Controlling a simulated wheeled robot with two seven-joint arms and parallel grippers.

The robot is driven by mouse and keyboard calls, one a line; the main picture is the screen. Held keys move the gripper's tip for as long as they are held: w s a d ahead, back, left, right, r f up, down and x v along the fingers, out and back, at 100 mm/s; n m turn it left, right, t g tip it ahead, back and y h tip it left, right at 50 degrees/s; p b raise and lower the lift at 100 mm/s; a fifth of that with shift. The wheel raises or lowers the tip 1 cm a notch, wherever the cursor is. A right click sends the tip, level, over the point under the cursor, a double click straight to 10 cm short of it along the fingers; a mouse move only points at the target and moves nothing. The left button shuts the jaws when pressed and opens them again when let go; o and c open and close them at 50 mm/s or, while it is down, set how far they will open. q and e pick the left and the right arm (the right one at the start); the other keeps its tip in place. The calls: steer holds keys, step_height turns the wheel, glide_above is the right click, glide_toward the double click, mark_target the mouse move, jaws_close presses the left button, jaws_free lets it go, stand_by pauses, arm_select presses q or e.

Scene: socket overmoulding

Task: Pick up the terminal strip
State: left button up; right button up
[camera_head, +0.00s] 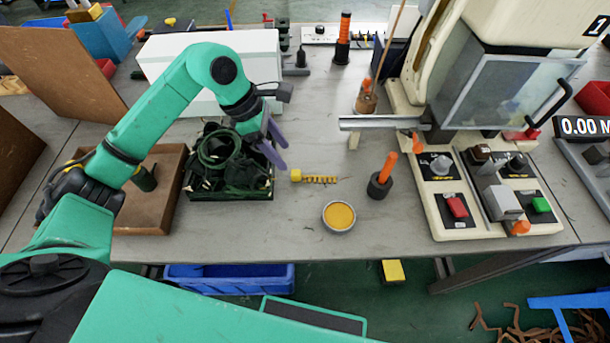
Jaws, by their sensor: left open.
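The terminal strip (321,180) is a short yellow toothed strip lying flat on the grey table, with a small yellow block (296,175) at its left end. My left gripper (284,155), with purple fingers, is open and empty. It is above and to the left of the strip, near the right side of a dark crate, and does not touch the strip. My right gripper is not in view.
The dark crate (230,194) holds black coiled cables. A round dish (339,217) with yellow contents and an orange-handled tool in a black holder (379,186) stand near the strip. A moulding machine (520,95) with control boxes fills the right side.

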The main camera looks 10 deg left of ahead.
mark_target(296, 172)
arm_select(q)
steer(key=x, duration=0.2)
steer(key=p+x, duration=0.1)
steer(key=x, duration=0.3)
steer(key=shift+s+d+f, duration=0.25)
steer(key=shift+s, duration=0.05)
steer(key=shift+w+f, duration=0.1)
steer(key=shift+f, duration=0.15)
jaws_close()
steer(key=shift+r, duration=0.2)
